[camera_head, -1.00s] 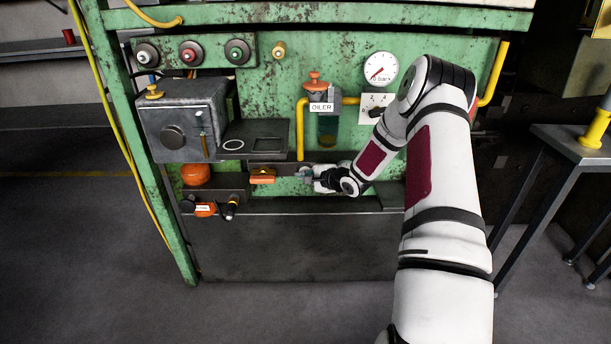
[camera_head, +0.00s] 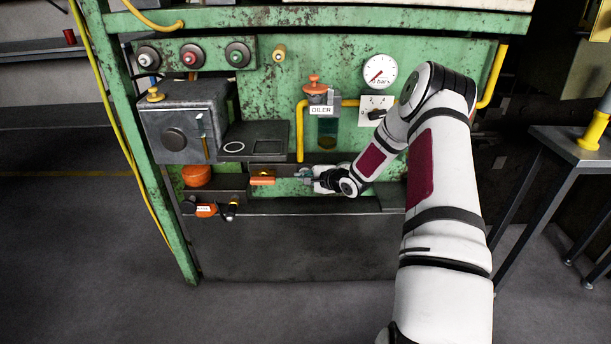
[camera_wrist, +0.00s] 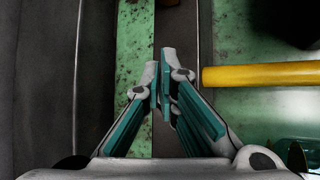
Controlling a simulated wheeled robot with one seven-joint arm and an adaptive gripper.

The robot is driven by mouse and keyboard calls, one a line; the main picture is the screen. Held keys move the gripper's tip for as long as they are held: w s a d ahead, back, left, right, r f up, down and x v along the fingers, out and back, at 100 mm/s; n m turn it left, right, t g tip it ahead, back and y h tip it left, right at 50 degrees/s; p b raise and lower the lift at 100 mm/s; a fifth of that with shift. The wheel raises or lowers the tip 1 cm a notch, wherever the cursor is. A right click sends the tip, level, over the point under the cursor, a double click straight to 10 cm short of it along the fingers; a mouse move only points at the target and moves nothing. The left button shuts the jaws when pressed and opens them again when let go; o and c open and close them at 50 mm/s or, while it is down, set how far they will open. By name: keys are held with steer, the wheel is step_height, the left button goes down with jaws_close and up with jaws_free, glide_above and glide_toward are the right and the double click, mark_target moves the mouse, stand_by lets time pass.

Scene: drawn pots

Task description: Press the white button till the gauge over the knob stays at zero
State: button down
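The white-centred button (camera_head: 147,58) is the leftmost of three round buttons on the green panel, at the upper left. The round white gauge (camera_head: 380,71) is at the upper right, with its needle toward the lower left; the exact reading is too small to tell. Below it is the black knob (camera_head: 377,115) on a white dial plate, partly hidden by my arm. My gripper (camera_head: 303,178) is low in front of the panel, far below and right of the button. In the wrist view its fingertips (camera_wrist: 161,68) are together, with nothing seen between them.
A red-centred button (camera_head: 192,56) and a green-centred one (camera_head: 237,54) sit beside the white one. A grey box (camera_head: 180,120) juts out below them. An orange block (camera_head: 262,177) is just left of my gripper. The oiler (camera_head: 327,115) and yellow pipe (camera_head: 300,135) stand above it.

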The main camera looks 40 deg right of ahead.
steer(key=shift+d+r, duration=0.15)
steer(key=shift+r, duration=0.05)
steer(key=s+a+p, duration=0.3)
steer(key=s, duration=0.2)
steer(key=shift+a+f, duration=0.2)
steer(key=shift+a, duration=0.1)
steer(key=shift+r, duration=0.1)
stand_by(0.7)
